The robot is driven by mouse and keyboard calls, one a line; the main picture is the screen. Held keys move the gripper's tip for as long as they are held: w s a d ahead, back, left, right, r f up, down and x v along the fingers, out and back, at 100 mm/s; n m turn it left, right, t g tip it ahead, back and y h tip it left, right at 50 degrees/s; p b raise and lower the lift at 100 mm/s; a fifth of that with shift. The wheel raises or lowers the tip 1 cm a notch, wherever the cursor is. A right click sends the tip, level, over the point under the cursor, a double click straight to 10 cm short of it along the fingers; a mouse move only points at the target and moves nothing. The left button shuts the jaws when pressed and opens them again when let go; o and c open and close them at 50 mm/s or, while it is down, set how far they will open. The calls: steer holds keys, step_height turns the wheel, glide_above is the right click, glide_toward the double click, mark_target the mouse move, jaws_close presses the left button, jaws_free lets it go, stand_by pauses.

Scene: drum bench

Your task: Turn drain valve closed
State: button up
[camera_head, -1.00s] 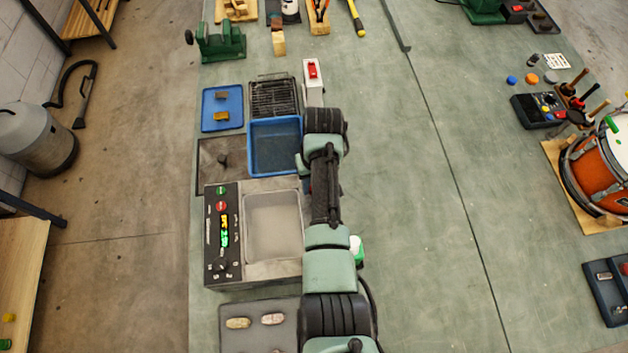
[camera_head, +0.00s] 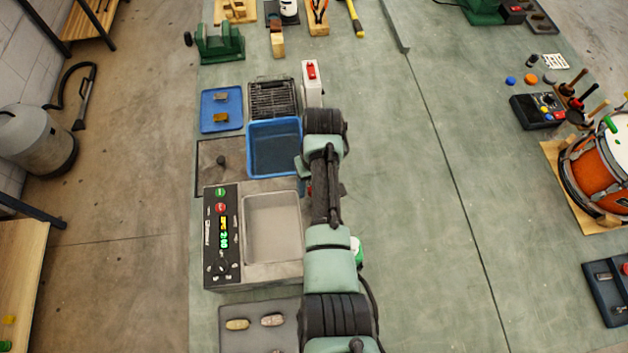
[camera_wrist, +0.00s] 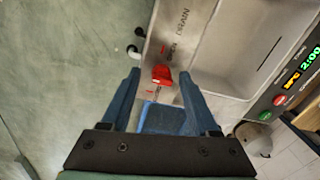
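The drain valve is a small red handle (camera_wrist: 162,75) on the rim side of the steel tank unit, next to the printed word DRAIN in the wrist view. The steel tank (camera_wrist: 222,50) also shows in the head view (camera_head: 272,228), with a black control panel (camera_head: 221,236) on its left. My gripper (camera_wrist: 159,78) is open, its two blue fingers on either side of the red handle in the picture. I cannot tell whether they touch it. In the head view my arm hides the valve and the gripper.
A blue bin (camera_head: 274,147) stands behind the tank, with a blue tray (camera_head: 221,110) farther left. A grey tray (camera_head: 256,325) lies in front.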

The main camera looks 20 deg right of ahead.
step_height(320, 180, up, 13)
steer(key=shift+d+b, duration=0.35)
steer(key=shift+b, duration=0.05)
stand_by(0.7)
